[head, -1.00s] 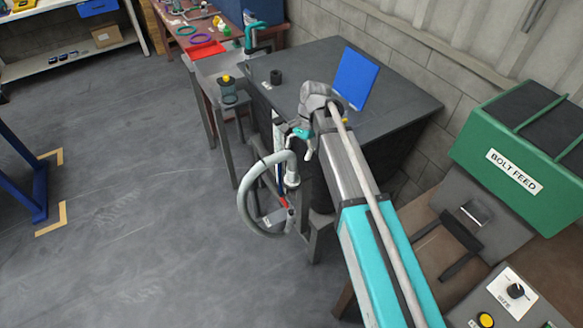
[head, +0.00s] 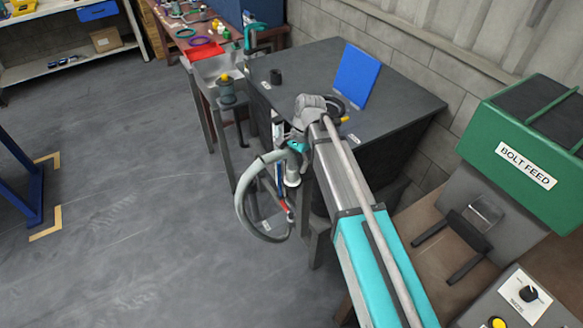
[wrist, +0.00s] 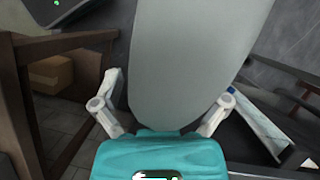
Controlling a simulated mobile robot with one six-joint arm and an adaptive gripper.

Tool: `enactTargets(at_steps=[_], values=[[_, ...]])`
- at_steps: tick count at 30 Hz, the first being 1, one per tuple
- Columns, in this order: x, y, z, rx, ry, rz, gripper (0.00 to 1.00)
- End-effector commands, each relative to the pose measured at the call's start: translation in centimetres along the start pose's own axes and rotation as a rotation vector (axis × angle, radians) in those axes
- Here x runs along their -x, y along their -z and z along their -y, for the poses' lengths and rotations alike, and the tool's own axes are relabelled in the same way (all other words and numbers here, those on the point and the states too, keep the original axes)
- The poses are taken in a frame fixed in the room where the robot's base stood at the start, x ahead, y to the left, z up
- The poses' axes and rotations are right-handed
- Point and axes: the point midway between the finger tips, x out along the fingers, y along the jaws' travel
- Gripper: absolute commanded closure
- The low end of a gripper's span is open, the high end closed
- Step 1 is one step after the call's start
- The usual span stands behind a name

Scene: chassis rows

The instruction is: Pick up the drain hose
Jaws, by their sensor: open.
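The drain hose (head: 240,205) is a thick light grey loop in the head view, hanging at the near left end of the dark cabinet. It is darker at the bottom, with red and blue parts inside the loop. My gripper (head: 291,158) is open at the upper right of this loop. In the wrist view my gripper (wrist: 163,108) has its two pale fingers apart. A large smooth grey body (wrist: 195,60), apparently the hose seen very close, fills the space between and beyond them. Contact cannot be told.
The dark cabinet (head: 405,95) carries a blue panel (head: 358,77), a black ring (head: 338,100) partly behind my wrist, and a small black cup (head: 275,77). A green bolt feed machine (head: 525,140) stands at right. The floor (head: 130,230) at left is open.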

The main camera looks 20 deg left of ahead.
Motion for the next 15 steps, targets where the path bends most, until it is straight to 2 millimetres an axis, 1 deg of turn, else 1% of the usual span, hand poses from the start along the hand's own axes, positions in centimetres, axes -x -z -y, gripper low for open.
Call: enactTargets(at_steps=[12, 14, 15], values=[[0.03, -0.01, 0.0, 0.0, 0.0, 0.0, 0.06], [0.03, 0.0, 0.0, 0.0, 0.0, 0.0, 0.15], [0.03, -0.01, 0.0, 0.0, 0.0, 0.0, 0.22]])
